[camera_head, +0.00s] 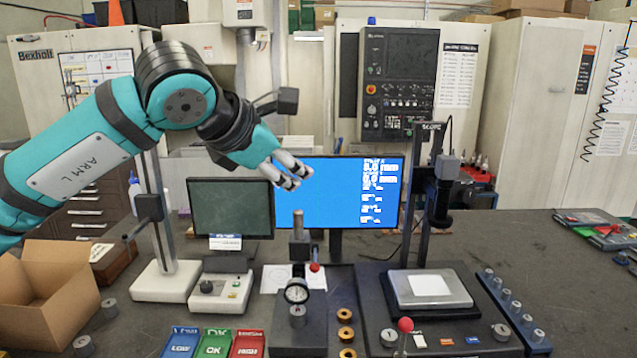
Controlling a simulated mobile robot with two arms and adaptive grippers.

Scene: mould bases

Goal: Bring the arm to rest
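My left arm, teal and black, comes in from the left and is raised over the bench. My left gripper (294,174) is up in front of the blue monitor (338,190), well above the bench top. Its two pale fingers lie close together in this view, and whether they are apart or closed is unclear. I see nothing hanging from them. My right gripper is not in this view.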

